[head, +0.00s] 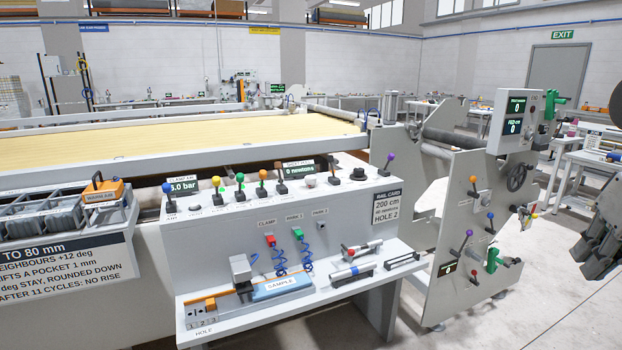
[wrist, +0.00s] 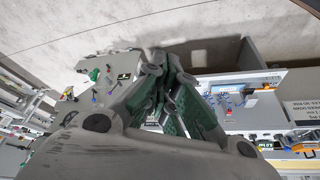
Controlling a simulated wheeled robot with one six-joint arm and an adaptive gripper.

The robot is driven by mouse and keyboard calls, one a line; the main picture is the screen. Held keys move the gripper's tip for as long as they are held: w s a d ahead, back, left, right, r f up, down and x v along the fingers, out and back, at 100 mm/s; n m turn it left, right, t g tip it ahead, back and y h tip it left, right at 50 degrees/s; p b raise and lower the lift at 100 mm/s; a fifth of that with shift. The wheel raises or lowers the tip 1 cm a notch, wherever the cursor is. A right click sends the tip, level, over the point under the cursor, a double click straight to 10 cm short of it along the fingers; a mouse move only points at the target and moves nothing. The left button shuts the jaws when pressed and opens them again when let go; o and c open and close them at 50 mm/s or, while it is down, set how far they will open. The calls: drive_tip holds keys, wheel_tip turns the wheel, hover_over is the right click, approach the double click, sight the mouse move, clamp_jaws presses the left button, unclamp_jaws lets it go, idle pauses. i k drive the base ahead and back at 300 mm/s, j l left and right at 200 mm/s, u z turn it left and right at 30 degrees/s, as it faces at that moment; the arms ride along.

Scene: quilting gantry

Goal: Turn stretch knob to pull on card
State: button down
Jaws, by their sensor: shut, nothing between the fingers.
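The grey rail card (head: 387,208) is on the front of the sloped control panel and reads 200 cm, hole 2. A display (head: 299,169) on the panel reads 0 newtons. A black knob (head: 358,174) sits at the panel's right end; its label is too small to read, so I cannot tell if it is the stretch knob. My gripper (head: 594,268) is at the right edge in the head view, well apart from the panel. In the wrist view my gripper (wrist: 158,62) is shut and empty, its fingers hiding part of the machine.
Lever handles with coloured balls (head: 240,178) line the panel. A lower shelf holds a blue sample (head: 282,286) and clamps. A grey side plate (head: 465,235) with levers and a handwheel (head: 516,178) stands between panel and gripper. Floor (head: 545,300) at the right is clear.

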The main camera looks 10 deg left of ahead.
sight(310, 180)
drive_tip(key=i+j, duration=0.4)
drive_tip(key=i, duration=0.2)
drive_tip(key=i+j+z, duration=0.15)
drive_tip(key=i+j, duration=0.3)
drive_tip(key=i, duration=0.1)
